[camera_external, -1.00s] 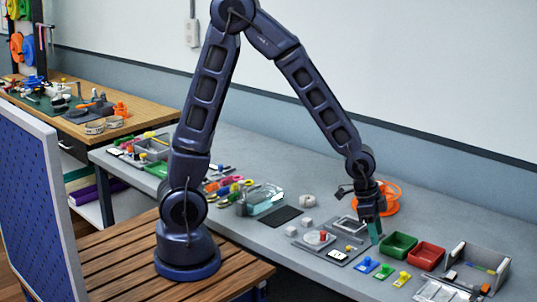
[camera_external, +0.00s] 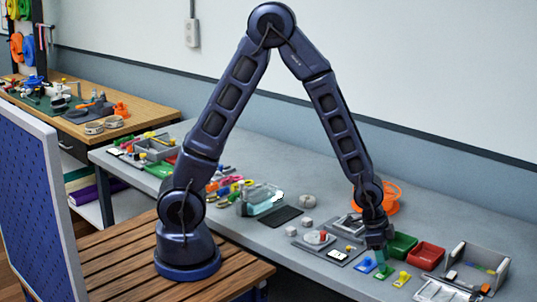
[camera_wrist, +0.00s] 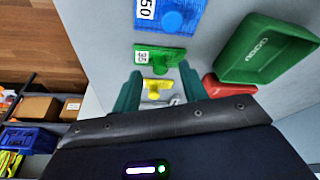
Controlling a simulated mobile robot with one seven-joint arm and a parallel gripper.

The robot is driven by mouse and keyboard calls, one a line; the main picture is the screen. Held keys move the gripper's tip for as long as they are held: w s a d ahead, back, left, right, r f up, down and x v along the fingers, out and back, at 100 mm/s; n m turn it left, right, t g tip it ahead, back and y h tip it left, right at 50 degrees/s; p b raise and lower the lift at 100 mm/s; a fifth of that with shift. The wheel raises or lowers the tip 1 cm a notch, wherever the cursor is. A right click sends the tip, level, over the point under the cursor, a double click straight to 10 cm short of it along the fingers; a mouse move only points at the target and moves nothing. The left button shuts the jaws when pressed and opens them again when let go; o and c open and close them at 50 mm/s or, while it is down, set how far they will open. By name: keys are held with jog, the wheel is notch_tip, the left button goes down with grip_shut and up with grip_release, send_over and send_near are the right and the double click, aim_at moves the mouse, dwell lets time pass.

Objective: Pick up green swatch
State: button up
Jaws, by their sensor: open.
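The green swatch (camera_wrist: 160,58) lies on the grey table in the wrist view, a flat tag with a raised knob and a white label reading 35. It also shows in the external view (camera_external: 384,273), just below my fingertips. My gripper (camera_external: 379,262) is above the row of swatches, pointing down. In the wrist view the teal fingers of my gripper (camera_wrist: 159,70) are apart and empty, with the green swatch just beyond their tips. A blue swatch (camera_wrist: 170,15) labelled 50 and a yellow swatch (camera_wrist: 157,88) lie on either side of it.
A green bin (camera_external: 402,245) and a red bin (camera_external: 427,256) stand close behind the swatches. A grey open box (camera_external: 484,262) is at the right. A grey tray (camera_external: 310,246) with small parts lies to the left.

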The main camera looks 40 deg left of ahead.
jog(key=shift+x, duration=1.1)
grip_shut()
jog(key=shift+r, duration=0.15)
